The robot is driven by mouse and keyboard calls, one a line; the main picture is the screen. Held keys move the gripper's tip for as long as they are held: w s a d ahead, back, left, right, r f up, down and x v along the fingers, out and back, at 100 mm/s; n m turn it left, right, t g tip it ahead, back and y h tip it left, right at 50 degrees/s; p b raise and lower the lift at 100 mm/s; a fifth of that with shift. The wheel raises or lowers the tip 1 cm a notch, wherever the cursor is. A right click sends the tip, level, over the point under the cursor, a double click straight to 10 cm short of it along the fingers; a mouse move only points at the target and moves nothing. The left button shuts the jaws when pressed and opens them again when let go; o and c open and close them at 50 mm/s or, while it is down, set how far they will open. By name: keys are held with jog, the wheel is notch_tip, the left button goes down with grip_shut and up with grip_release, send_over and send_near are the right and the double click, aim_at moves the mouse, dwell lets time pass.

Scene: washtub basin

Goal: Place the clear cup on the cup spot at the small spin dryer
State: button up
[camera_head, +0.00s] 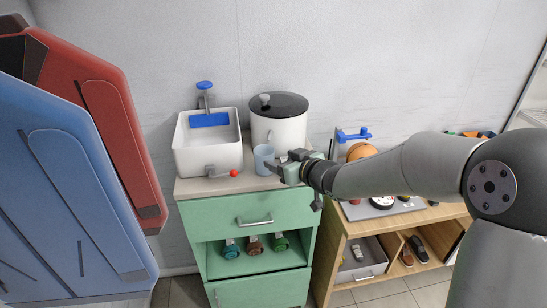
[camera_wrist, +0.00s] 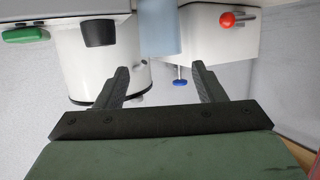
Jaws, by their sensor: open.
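The clear cup (camera_head: 264,155), bluish and upright, stands on the counter just in front of the small spin dryer (camera_head: 279,132), a white drum with a dark lid. My gripper (camera_head: 277,168) is open at the cup's right side, pointing left toward it. In the wrist view the scene appears upside down. There the cup (camera_wrist: 160,30) lies beyond and between the open fingertips of my gripper (camera_wrist: 160,70), with nothing gripped. The dryer (camera_wrist: 85,65) shows at left. I cannot make out a marked cup spot.
A white washtub (camera_head: 208,150) with a blue-knobbed tap (camera_head: 205,86) and a red-ball lever (camera_head: 233,173) stands left of the cup. The green cabinet (camera_head: 225,210) carries them. A low wooden shelf (camera_head: 345,270) stands at right. Red and blue panels fill the left.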

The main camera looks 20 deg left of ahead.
jog(key=shift+s+d+r, duration=0.15)
jog(key=shift+s+d, duration=0.15)
jog(key=shift+d, duration=0.1)
jog(key=s+d+f+m+g+h, duration=0.1)
jog(key=s+d+f+m+h, duration=0.15)
jog(key=s+d+h, duration=0.65)
jog(key=s+d+f+m+g+h, duration=0.1)
jog(key=s+d+f+m+h, duration=0.2)
jog(key=d, duration=1.3)
jog(key=s+d+m+g, duration=0.2)
jog(key=s+g, duration=0.1)
jog(key=s, duration=0.6)
jog(key=s+d+m+g, duration=0.2)
jog(key=s+g, duration=0.1)
jog(key=s, duration=0.7)
jog(key=shift+f+g+y, duration=0.3)
jog(key=shift+f, duration=0.1)
jog(key=shift+d+m, duration=0.15)
jog(key=shift+m, duration=0.1)
